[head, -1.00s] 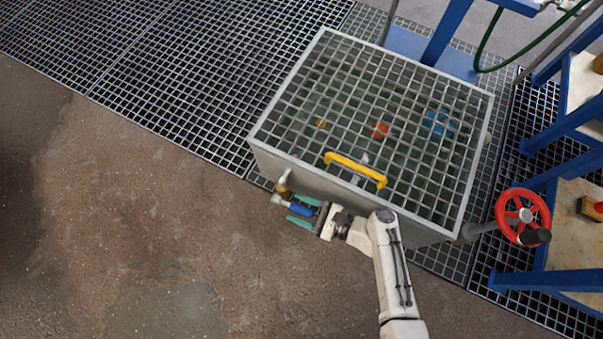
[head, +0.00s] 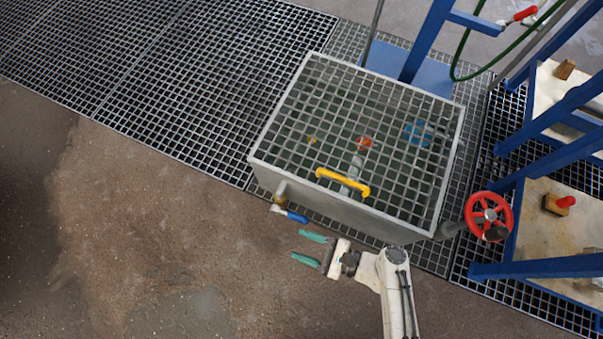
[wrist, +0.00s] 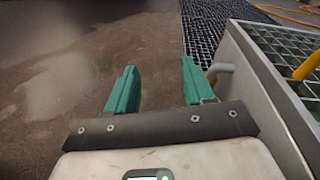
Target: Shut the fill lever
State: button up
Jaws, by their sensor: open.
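A lever with a blue handle (head: 293,215) sits on a small tap (head: 281,192) low on the front wall of the grey tank (head: 330,207), near its left corner. The handle points right, roughly along the wall. No label shows that it is the fill lever. My gripper (head: 297,245) is open and empty, below and in front of the blue handle, apart from it. In the wrist view the green fingers (wrist: 158,68) are spread with only floor between them.
A grating with a yellow handle (head: 343,183) covers the tank. A red handwheel (head: 488,214) stands at its right. Another lever, red (head: 525,13), is by the green hose (head: 457,62). Blue frames (head: 540,268) crowd the right. The floor (head: 180,230) at left is clear.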

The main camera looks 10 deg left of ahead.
jog(key=shift+s+d+r+p, duration=0.25)
jog(key=shift+s+r, duration=0.05)
jog(key=shift+s, duration=0.35)
jog(key=shift+s+d+r+p, duration=0.2)
jog(key=shift+s+r, duration=0.1)
jog(key=shift+s, duration=0.35)
jog(key=shift+s+d+r+p, duration=0.25)
jog(key=shift+s+r, duration=0.05)
jog(key=shift+s, duration=0.35)
